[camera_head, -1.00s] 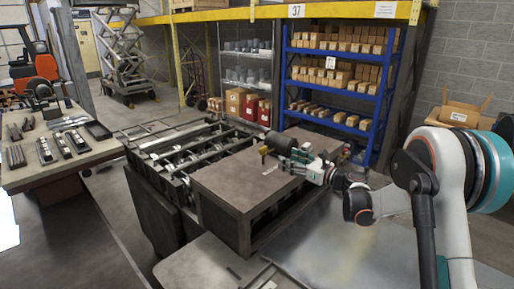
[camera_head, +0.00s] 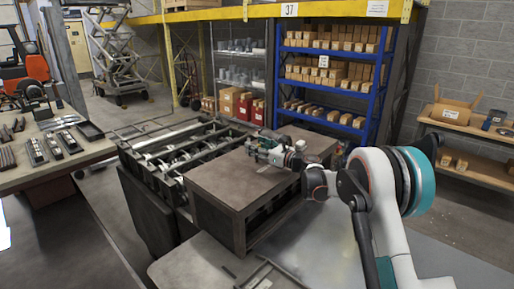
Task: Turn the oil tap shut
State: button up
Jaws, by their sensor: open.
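The oil tap cannot be made out now; my gripper and arm cover the spot where a small brass-coloured fitting showed a second ago. A dark cylinder (camera_head: 268,134) shows just behind my gripper, partly covered by it. My gripper (camera_head: 250,147) is over the far edge of the brown-topped machine housing (camera_head: 230,182), pointing left, with its jaws open. It is too small in view to tell whether the fingers touch the tap.
A roller machine bed (camera_head: 165,150) adjoins the housing on the left. A workbench (camera_head: 50,175) with metal parts stands at far left. Behind are a blue shelf (camera_head: 372,105) of cartons and red boxes (camera_head: 258,112). A wooden shelf (camera_head: 470,130) stands at right.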

jog(key=shift+a, duration=0.15)
jog(key=shift+c, duration=0.6)
jog(key=c, duration=1)
jog(key=shift+o, duration=0.2)
